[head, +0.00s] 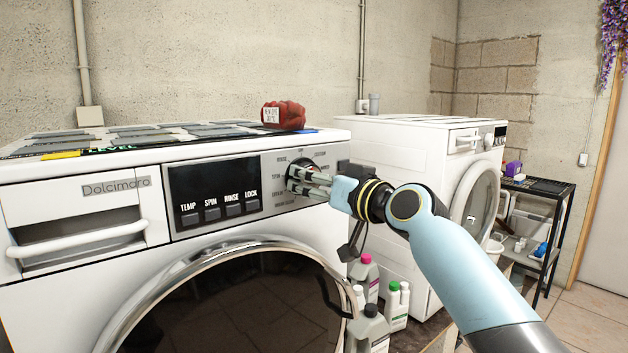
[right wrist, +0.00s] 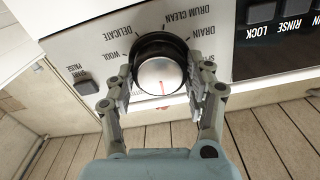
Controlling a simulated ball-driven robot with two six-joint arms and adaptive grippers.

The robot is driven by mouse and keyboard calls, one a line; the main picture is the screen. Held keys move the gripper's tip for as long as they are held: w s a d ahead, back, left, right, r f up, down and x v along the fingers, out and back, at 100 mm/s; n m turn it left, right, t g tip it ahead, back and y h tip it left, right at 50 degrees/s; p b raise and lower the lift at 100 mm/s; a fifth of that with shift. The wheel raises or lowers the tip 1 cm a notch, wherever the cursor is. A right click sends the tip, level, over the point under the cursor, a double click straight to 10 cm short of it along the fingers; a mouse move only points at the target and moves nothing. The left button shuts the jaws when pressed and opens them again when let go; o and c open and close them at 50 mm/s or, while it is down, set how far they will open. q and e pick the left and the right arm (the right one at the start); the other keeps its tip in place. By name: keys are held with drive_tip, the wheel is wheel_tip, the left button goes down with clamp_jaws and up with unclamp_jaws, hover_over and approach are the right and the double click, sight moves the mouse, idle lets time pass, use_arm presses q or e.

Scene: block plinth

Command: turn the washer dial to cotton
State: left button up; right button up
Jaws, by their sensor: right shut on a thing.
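The washer dial (right wrist: 160,72) is a round silver knob with a black rim on the panel of the front white washer. It shows in the head view (head: 302,165), partly hidden by my gripper. My right gripper (right wrist: 160,92) is shut on the dial, one finger on each side of it. It also shows in the head view (head: 297,182), reaching in from the right. A red mark on the knob face points to the bottom of the right wrist view. Delicate, wool, drum clean and drain labels ring it. I cannot read a cotton label. My left gripper is not in view.
The black display (head: 214,194) and its buttons are left of the dial. A red object (head: 290,115) with a tag sits on the washer top. Bottles (head: 364,280) stand between this washer and a second white machine (head: 408,160). A black shelf (head: 535,230) is farther right.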

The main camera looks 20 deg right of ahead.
drive_tip(key=shift+m+p, duration=1.4)
drive_tip(key=shift+m, duration=2)
drive_tip(key=o, duration=1.2)
drive_tip(key=v, duration=1.2)
